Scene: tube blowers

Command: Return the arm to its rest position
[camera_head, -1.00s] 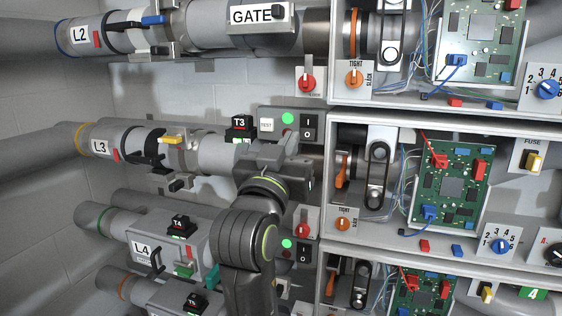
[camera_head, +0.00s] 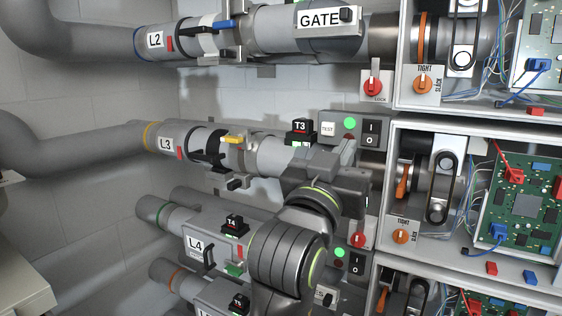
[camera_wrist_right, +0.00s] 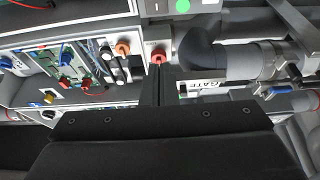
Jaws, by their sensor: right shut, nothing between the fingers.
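My right arm (camera_head: 285,262) rises from the bottom of the head view, in front of the pipe units. My right gripper (camera_head: 332,176) is at its upper end, in front of the L3 pipe's right end and below the T3 box. In the right wrist view, the dark fingers (camera_wrist_right: 159,84) are shut together with nothing between them. My left arm and gripper are not in view.
The L2 pipe (camera_head: 180,42), L3 pipe (camera_head: 190,142) and L4 unit (camera_head: 187,225) lie across the left and middle. Open cabinets with a green circuit board (camera_head: 525,205) stand right. A red lock knob (camera_head: 373,87) projects above the arm. Bare wall (camera_head: 75,185) shows at left.

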